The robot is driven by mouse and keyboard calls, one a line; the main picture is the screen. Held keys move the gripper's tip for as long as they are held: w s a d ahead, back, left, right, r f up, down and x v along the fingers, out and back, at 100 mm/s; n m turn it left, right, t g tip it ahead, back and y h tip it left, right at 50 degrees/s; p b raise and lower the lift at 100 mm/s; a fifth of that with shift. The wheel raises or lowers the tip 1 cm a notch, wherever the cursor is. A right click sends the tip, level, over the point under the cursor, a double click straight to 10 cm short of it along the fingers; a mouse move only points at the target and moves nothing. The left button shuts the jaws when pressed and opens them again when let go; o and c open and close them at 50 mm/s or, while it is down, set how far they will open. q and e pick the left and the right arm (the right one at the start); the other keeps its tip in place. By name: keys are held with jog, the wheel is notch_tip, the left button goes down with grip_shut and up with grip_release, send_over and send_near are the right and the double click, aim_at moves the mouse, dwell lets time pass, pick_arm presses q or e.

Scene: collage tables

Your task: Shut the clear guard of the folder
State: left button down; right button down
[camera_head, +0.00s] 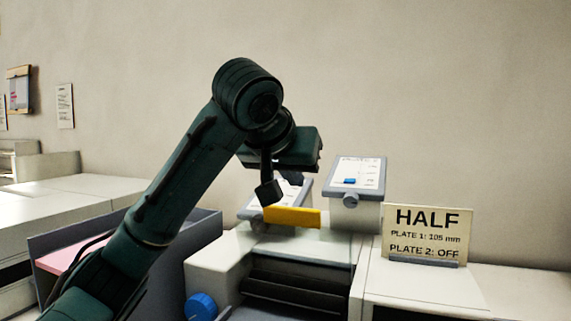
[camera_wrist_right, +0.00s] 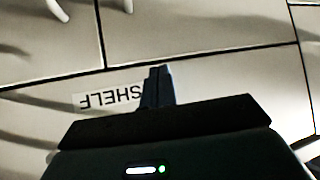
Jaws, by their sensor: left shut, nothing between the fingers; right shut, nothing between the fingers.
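The folder (camera_head: 215,262) is a pale machine with dark rollers (camera_head: 295,282) and a blue knob (camera_head: 201,306) in the head view. A yellow bar (camera_head: 293,217) stands above the rollers. The clear guard is hard to make out; a faint see-through pane (camera_head: 325,252) seems to hang below the bar, and its exact angle cannot be told. My left gripper (camera_head: 269,192) is shut and empty, pointing down just above the bar's left end; whether it touches cannot be told. My right gripper (camera_wrist_right: 158,72) is shut and empty in the right wrist view, away from the folder.
Two grey-framed plates, one on the right (camera_head: 357,177) and one partly behind my left gripper, stand behind the rollers. A HALF sign (camera_head: 427,234) stands right of the folder. A grey-walled tray (camera_head: 205,232) is at left. A SHELF label (camera_wrist_right: 105,97) lies on pale panels below my right gripper.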

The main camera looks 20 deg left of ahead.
aim_at(291, 208)
pick_arm(q)
jog(key=x, duration=0.4)
jog(key=shift+a, duration=0.1)
jog(key=s, duration=0.3)
jog(key=shift+f, duration=0.4)
jog(key=shift+s+f, duration=0.15)
jog(key=shift+s, duration=0.25)
jog(key=shift+a, duration=0.1)
